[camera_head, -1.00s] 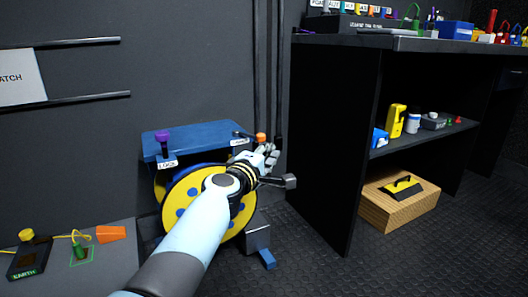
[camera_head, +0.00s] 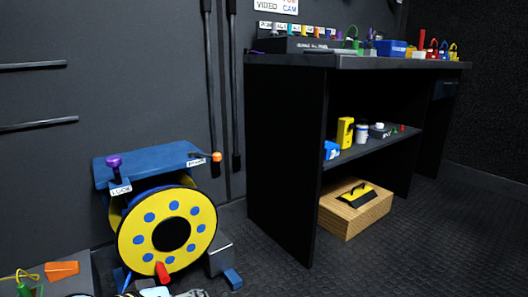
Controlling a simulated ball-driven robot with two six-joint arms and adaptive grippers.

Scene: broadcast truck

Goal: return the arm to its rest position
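A sliver of my arm or gripper (camera_head: 190,293) shows at the bottom edge, below the cable reel; it is cut off by the frame, so I cannot see whether the fingers are open. It appears to be my left one. My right gripper is not in view. The cable reel (camera_head: 148,238) has a yellow disc with blue dots under a blue top plate (camera_head: 150,164). A purple knob (camera_head: 114,161) stands at its left corner and an orange-tipped lever (camera_head: 216,157) at its right. No gripper touches either. A red handle (camera_head: 162,272) is low on the disc.
A black desk (camera_head: 286,150) stands to the right, with small items on its top and shelf. A wooden box (camera_head: 345,222) sits on the floor below.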

